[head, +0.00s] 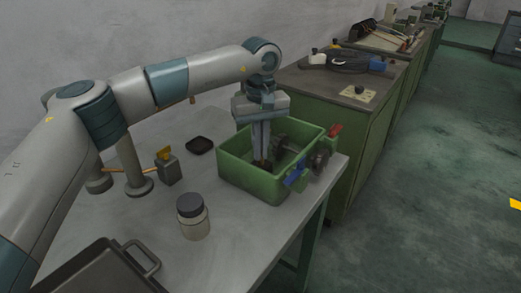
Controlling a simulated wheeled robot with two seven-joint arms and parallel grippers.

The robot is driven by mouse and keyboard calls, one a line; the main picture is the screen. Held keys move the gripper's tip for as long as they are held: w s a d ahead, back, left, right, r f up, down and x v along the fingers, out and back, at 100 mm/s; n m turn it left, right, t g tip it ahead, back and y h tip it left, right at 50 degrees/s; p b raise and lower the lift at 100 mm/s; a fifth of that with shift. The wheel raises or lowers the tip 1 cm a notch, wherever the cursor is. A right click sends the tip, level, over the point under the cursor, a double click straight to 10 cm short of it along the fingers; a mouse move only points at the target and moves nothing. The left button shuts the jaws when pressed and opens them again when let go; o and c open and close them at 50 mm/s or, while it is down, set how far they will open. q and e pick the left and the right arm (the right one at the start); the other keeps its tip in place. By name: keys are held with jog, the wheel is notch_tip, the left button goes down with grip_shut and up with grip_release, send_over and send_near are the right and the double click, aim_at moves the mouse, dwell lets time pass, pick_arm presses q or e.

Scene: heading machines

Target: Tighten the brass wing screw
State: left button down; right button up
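A small yellow, brass-coloured piece (164,153), which looks like the wing screw, sits on top of a grey block (169,171) on the table, left of the green crate. How far it is screwed in cannot be told. My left gripper (262,161) points down into the green crate (252,182), well to the right of the yellow piece. Its fingers look close together and their tips are by something dark in the crate. Whether they hold it cannot be told. My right gripper is not in view.
A jar with a dark lid (193,216) stands in front of the block. A small black tray (200,145) lies behind. A dark case with a handle (105,270) is at the front. Blue and red-handled tools (296,176) are at the crate's right side. Green cabinets (362,150) stand beyond.

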pick_arm(q)
jog(key=m, duration=0.2)
jog(key=shift+s+f+m, duration=0.1)
jog(key=shift+f+m, duration=0.2)
jog(key=shift+m, duration=0.1)
jog(key=m, duration=0.2)
jog(key=shift+m, duration=0.4)
jog(key=m, duration=0.3)
jog(key=shift+m, duration=1.1)
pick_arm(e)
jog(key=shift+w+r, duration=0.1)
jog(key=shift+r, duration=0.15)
pick_arm(q)
jog(key=c, duration=2)
grip_release()
jog(key=shift+r, duration=0.1)
jog(key=shift+r, duration=0.15)
